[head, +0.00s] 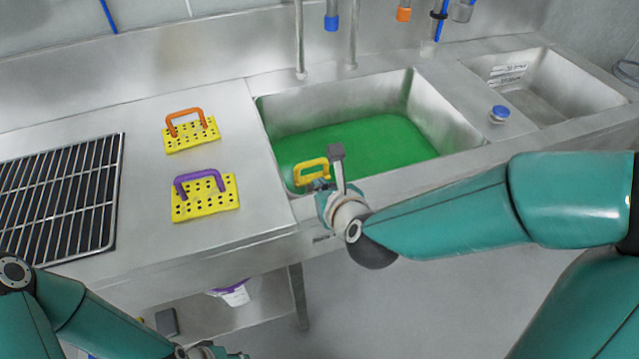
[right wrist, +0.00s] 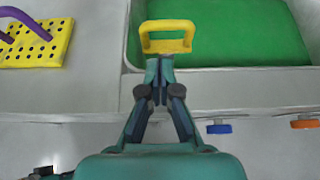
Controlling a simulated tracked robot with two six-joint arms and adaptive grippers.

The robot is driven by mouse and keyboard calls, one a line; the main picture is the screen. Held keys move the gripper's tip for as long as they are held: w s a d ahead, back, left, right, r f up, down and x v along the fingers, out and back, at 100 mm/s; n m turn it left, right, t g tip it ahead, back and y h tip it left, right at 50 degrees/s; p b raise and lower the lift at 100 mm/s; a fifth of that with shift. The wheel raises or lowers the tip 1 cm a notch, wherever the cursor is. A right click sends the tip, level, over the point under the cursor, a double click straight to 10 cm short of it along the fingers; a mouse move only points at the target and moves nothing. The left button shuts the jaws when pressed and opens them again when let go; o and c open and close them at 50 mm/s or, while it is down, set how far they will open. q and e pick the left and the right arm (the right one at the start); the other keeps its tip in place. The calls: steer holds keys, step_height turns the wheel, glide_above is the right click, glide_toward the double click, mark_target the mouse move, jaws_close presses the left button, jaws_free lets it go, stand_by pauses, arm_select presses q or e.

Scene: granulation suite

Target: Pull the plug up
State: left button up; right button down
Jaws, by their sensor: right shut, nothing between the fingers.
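A yellow loop handle (head: 311,171), which looks like the plug's, stands at the near left of the large sink (head: 440,110), over a flat green surface (head: 350,143) that looks like liquid. Whatever is below the handle is hidden. My right gripper (head: 322,187) is at the sink's near rim, right at the handle. In the right wrist view its fingers (right wrist: 160,66) are shut together just below the handle (right wrist: 167,37), with nothing between them. My left gripper (head: 206,351) is cut off at the bottom edge, so its fingers cannot be made out.
Two yellow perforated plates, one with an orange handle (head: 184,116) and one with a purple handle (head: 199,179), lie on the counter left of the sink. A black grated drainer (head: 60,195) is further left. Taps (head: 300,40) stand behind the sink; a blue-capped item (head: 500,113) sits right.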

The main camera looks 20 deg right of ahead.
mark_target(310, 176)
arm_select(q)
steer(key=shift+r+p, duration=0.4)
steer(key=shift+p, duration=0.05)
arm_select(e)
steer(key=x, duration=0.8)
steer(key=shift+w+f, duration=0.1)
steer(key=shift+a, duration=0.1)
